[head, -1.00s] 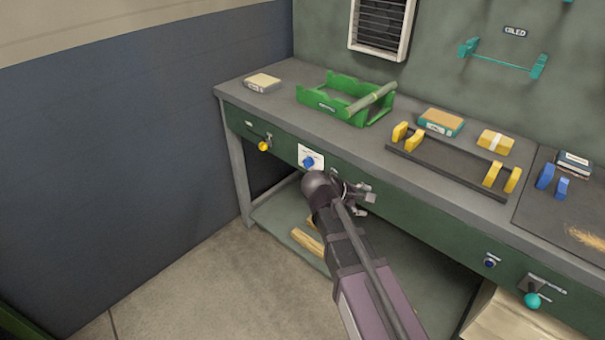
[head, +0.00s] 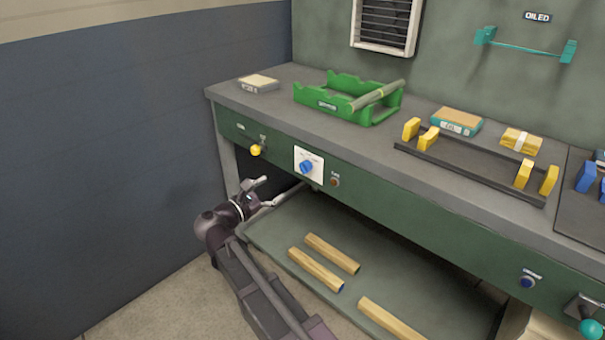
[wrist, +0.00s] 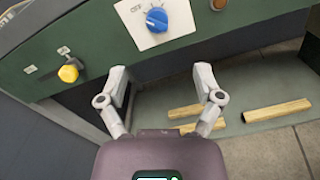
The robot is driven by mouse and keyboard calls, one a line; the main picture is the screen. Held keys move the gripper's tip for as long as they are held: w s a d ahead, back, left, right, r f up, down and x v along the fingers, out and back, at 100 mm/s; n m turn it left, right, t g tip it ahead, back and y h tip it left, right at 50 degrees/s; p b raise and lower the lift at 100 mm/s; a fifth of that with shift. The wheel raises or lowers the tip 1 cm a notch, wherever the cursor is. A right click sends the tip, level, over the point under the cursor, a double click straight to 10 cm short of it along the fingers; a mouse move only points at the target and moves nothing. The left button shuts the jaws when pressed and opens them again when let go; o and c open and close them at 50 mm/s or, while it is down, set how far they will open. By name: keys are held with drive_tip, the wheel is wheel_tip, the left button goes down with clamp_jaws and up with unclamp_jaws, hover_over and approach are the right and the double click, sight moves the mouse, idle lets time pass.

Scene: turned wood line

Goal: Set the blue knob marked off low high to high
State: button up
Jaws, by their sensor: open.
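The blue knob (head: 306,167) sits on a white plate (head: 316,156) on the green front of the bench. In the wrist view the blue knob (wrist: 156,20) is near the top, ahead of and between the fingers, with a white pointer mark on it. Lettering on the plate beside it is partly readable as "OFF". My gripper (head: 260,191) is open and empty, below and left of the knob, apart from it. The wrist view also shows my gripper (wrist: 161,85) with its two fingers spread wide.
A yellow knob (head: 256,150) is left of the plate and a brown button (head: 335,182) right of it. Wooden bars (head: 332,254) lie on the lower shelf (head: 280,235). A green cradle (head: 335,98) stands on the bench top. Open air lies before the panel.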

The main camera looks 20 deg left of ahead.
sight(305, 168)
drive_tip(key=shift+s+a, duration=0.2)
drive_tip(key=x, duration=1.3)
drive_tip(key=shift+w+d, duration=0.1)
drive_tip(key=shift+w, duration=0.3)
drive_tip(key=c, duration=1.2)
drive_tip(key=shift+o, duration=0.5)
drive_tip(key=shift+d, duration=0.5)
drive_tip(key=shift+a, duration=0.35)
drive_tip(key=shift+c, duration=0.3)
